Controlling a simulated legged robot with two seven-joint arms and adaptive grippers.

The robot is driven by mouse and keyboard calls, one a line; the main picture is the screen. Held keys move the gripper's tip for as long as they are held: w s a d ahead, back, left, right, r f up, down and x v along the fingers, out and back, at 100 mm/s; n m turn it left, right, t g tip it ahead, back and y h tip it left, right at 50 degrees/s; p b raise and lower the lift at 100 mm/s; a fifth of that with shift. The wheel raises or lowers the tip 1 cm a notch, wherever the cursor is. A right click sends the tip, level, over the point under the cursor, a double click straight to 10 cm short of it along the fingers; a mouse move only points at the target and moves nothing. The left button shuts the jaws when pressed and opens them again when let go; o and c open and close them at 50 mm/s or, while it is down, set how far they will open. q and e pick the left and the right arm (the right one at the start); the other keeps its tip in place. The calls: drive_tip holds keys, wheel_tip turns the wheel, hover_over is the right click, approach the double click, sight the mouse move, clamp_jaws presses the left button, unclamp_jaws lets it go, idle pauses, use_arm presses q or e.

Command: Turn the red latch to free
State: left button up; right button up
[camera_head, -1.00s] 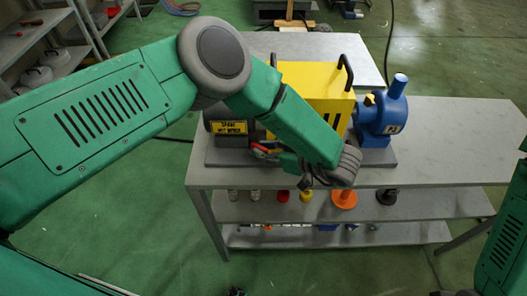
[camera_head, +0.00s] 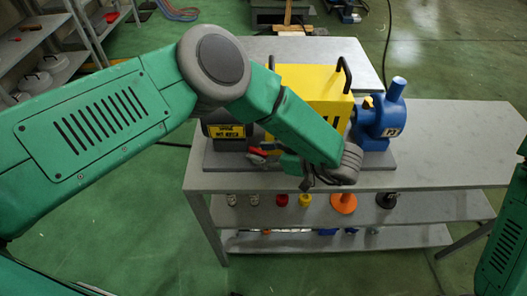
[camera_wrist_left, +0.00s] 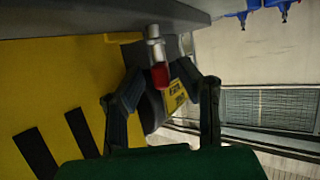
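The red latch (camera_head: 262,152) is a small red piece at the front of the yellow-covered machine (camera_head: 312,84) on the bench. In the left wrist view its red tip (camera_wrist_left: 160,76) hangs from a pale metal stem. My left gripper (camera_head: 272,160) is beside the latch, partly hidden by my own forearm. In the left wrist view my left gripper (camera_wrist_left: 164,88) is open, its fingers apart to either side of the red tip. I see no finger clearly touching it. My right gripper is out of view; only part of my right arm shows at the right edge.
A blue pump (camera_head: 383,118) stands right of the yellow cover, and a dark motor with a yellow label (camera_head: 226,131) stands left. The grey bench top (camera_head: 450,150) is clear on the right. Coloured parts, including an orange one (camera_head: 343,203), stand on the shelf below.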

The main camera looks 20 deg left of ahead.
use_arm(q)
drive_tip(key=shift+s+d+r, duration=0.1)
drive_tip(key=shift+d+r, duration=0.1)
drive_tip(key=shift+d, duration=0.3)
drive_tip(key=v, duration=0.6)
drive_tip(key=shift+d, duration=0.3)
drive_tip(key=shift+o, duration=0.4)
